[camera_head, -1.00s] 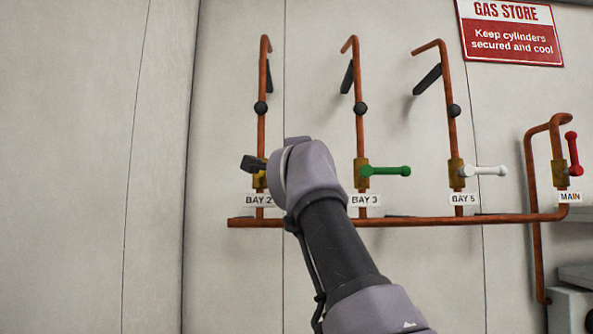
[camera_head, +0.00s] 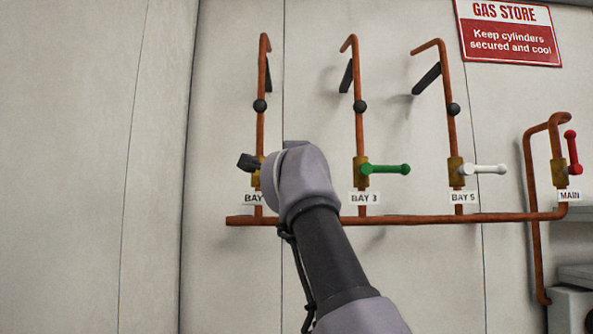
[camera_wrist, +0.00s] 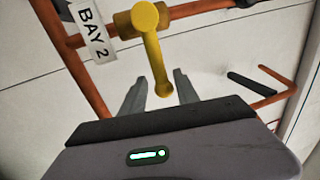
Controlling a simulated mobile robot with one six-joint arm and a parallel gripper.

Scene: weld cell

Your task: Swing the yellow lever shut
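The yellow lever (camera_wrist: 154,55) shows in the wrist view, on the brass valve body of the pipe with the BAY 2 label (camera_wrist: 91,32). It stands out roughly square across that pipe, with its round end towards me. My gripper (camera_wrist: 160,76) is open, with one finger on each side of the lever's end part. I cannot tell whether either finger touches it. In the head view my arm hides the lever and part of the BAY 2 label (camera_head: 253,198).
To the right are a green lever (camera_head: 386,169), a white lever (camera_head: 484,169) and a red lever (camera_head: 573,152) on copper pipes. A copper pipe (camera_head: 420,219) runs along below them. The wall on the left (camera_head: 80,170) is bare.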

